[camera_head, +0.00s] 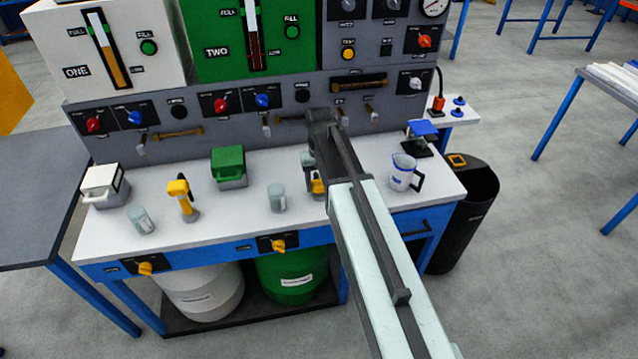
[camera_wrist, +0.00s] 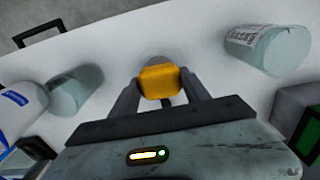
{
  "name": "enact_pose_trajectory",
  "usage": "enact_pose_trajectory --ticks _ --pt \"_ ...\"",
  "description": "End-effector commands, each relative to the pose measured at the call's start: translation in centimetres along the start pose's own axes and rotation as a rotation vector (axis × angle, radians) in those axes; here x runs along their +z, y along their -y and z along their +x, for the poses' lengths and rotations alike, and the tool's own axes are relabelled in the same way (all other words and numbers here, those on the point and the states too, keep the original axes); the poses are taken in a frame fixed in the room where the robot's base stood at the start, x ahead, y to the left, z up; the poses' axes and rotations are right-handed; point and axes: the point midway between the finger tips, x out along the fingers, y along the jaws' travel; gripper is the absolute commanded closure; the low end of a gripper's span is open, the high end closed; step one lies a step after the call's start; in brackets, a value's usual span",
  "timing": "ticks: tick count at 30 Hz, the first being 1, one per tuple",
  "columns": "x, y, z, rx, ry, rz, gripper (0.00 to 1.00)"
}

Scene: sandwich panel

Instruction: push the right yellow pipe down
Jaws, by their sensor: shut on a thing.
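The right yellow pipe (camera_head: 317,187) stands on the white bench top and is mostly hidden behind my arm in the head view. In the wrist view its yellow end (camera_wrist: 160,82) sits between the two fingers of my gripper (camera_wrist: 160,88). My gripper is shut on it, and the fingers touch it from both sides. My gripper in the head view (camera_head: 312,172) reaches down over the bench, with its fingertips partly hidden. The left yellow pipe (camera_head: 181,196) stands upright farther left on the bench.
A clear beaker (camera_head: 277,197) stands just left of the held pipe; it also shows in the wrist view (camera_wrist: 266,48). A white mug (camera_head: 403,172) stands to the right. A green box (camera_head: 229,166) and another beaker (camera_head: 141,220) are farther left. The panel (camera_head: 215,125) rises behind.

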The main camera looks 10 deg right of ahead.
Motion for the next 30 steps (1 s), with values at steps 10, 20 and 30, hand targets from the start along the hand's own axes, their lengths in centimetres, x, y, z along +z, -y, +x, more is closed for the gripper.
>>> enact_pose_trajectory --ticks 10,20,30 --pt "0.2 0.0 0.1 -0.001 0.007 0.000 0.24" --pt "0.2 0.0 -1.9 -0.001 0.006 -0.001 0.24" --pt "0.2 0.0 -7.6 -0.001 0.007 0.000 0.24"
